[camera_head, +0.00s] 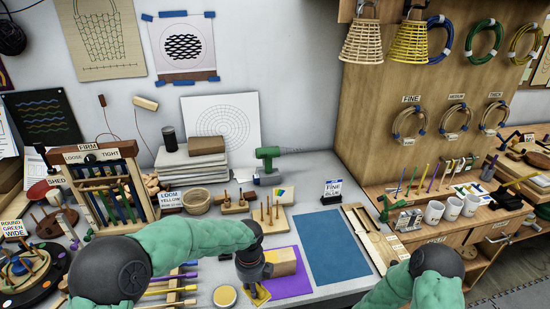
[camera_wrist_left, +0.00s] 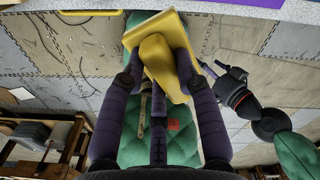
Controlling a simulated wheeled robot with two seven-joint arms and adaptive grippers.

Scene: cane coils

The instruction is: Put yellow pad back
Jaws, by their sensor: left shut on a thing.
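The yellow pad (camera_head: 259,296) is at the bottom middle of the head view, by the left side of the purple mat (camera_head: 290,285). My left gripper (camera_head: 254,272) is shut on it. In the left wrist view the yellow pad (camera_wrist_left: 156,27) sits between both dark fingers (camera_wrist_left: 158,75), tilted, with a raised yellow part facing the camera. Floor shows behind it there, and a purple strip runs along the top edge. My right arm shows at the lower right of the head view, its gripper out of frame. A dark gripper (camera_wrist_left: 216,78) on a green-sleeved arm shows in the left wrist view; its jaws are unclear.
A wooden block (camera_head: 282,262) lies on the purple mat, close beside my left gripper. A blue mat (camera_head: 336,245) lies clear to the right. A pegged wooden stand (camera_head: 269,217) is behind.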

